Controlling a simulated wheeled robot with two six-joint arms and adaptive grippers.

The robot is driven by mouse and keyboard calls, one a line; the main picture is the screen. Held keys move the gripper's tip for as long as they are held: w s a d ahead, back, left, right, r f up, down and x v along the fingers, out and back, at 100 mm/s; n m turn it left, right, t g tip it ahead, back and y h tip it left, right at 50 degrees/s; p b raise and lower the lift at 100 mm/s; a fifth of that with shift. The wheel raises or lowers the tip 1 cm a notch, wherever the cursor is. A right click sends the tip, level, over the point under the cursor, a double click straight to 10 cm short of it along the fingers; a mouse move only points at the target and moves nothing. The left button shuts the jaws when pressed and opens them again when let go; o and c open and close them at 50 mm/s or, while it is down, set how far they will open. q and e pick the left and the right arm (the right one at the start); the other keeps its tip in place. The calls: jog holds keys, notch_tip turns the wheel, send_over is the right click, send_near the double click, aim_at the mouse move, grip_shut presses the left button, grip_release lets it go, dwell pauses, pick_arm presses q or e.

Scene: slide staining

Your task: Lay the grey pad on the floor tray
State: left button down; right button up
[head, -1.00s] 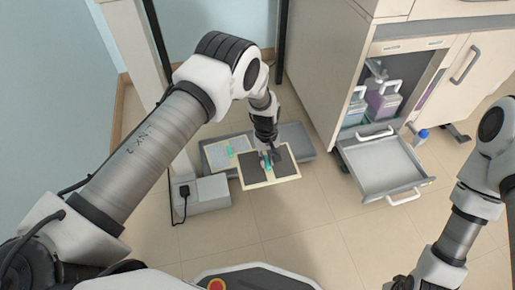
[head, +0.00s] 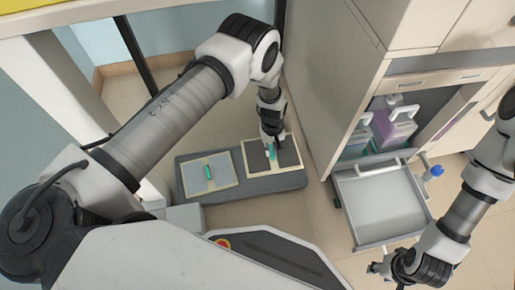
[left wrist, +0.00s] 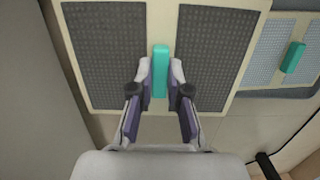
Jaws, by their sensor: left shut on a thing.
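The grey pad (head: 288,156), a dark textured panel with a cream border and a teal handle, is over the right half of the dark grey floor tray (head: 255,188). My left gripper (head: 270,146) is shut on its teal handle. In the left wrist view the pad (left wrist: 215,60) fills the upper middle, with the fingers (left wrist: 160,85) on either side of the handle. I cannot tell whether the pad touches the tray or hovers just above it. My right gripper (head: 376,268) is at the lower right, away from the pad; its jaws are too small to read.
A lighter blue-grey pad (head: 221,172) with a teal handle lies on the tray's left half. A cabinet (head: 335,80) stands to the right, with an open drawer (head: 382,205) low down and bottles (head: 393,125) inside. A blue-capped bottle (head: 435,172) stands beside the drawer.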

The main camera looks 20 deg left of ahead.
aim_at(271, 148)
pick_arm(q)
notch_tip(271, 148, down, 9)
jog(key=b, duration=0.4)
jog(key=shift+s+r, duration=0.1)
jog(key=shift+s, duration=0.05)
jog(key=c, duration=1.1)
grip_release()
jog(key=shift+c, duration=0.2)
jog(key=shift+r, duration=0.1)
jog(key=shift+r+p, duration=0.3)
jog(key=shift+r, duration=0.05)
jog(key=r+p, duration=0.1)
jog(key=r, duration=0.2)
jog(key=r+p, duration=0.2)
jog(key=r, duration=0.2)
jog(key=w+r+p, duration=0.1)
jog(key=r+p, duration=0.1)
jog(key=r, duration=0.2)
jog(key=shift+a, duration=0.35)
jog(key=shift+w+r, duration=0.1)
jog(key=shift+r, duration=0.15)
